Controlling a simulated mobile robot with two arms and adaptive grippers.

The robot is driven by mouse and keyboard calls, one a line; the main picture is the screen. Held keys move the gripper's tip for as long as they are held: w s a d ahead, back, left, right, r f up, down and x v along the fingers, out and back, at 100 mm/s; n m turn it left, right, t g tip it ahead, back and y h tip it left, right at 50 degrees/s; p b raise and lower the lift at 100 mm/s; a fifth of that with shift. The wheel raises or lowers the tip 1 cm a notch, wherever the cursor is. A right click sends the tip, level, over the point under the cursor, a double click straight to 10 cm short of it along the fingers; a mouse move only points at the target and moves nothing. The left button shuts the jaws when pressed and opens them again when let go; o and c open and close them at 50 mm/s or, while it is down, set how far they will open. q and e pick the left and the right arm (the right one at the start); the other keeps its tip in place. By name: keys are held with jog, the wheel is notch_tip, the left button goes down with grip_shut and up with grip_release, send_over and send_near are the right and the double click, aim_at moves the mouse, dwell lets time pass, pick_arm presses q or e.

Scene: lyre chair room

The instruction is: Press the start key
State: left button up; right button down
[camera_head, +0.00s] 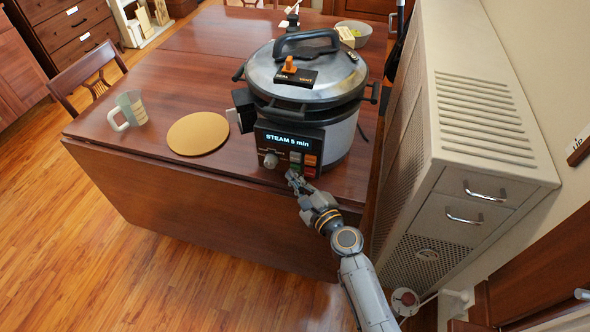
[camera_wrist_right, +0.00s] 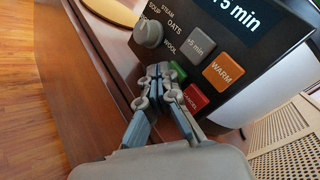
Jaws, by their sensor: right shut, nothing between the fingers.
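The cooker (camera_head: 340,130) stands on the table with a control panel on its front. Its display (camera_head: 289,139) reads "STEAM 5 min". The green key (camera_wrist_right: 178,71), whose label is hidden, sits left of the orange WARM key (camera_wrist_right: 224,72), above and left of the red CANCEL key (camera_wrist_right: 195,98) and below the grey +5 min key (camera_wrist_right: 201,46). My right gripper (camera_head: 292,177) is shut and empty, its tips at the green key's lower left. In the right wrist view the fingertips (camera_wrist_right: 158,70) partly cover that key; I cannot tell whether they touch it. My left gripper is out of view.
A knob (camera_wrist_right: 148,32) with mode labels is on the panel's left. The lid (camera_head: 307,72) is on the cooker. A round tan mat (camera_head: 198,134) and a glass mug (camera_head: 128,111) are on the table (camera_head: 105,125) to the left. A beige cabinet (camera_head: 470,130) stands close on the right.

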jog(key=shift+w+d, duration=0.1)
jog(key=shift+w, duration=0.1)
jog(key=shift+s, duration=0.1)
dwell(0.4)
jog(key=shift+s+a, duration=0.3)
jog(key=shift+s, duration=0.45)
jog(key=s, duration=0.1)
jog(key=s+a, duration=0.1)
jog(key=s, duration=0.2)
jog(key=shift+s+a, duration=0.25)
jog(key=shift+s, duration=0.1)
dwell(0.5)
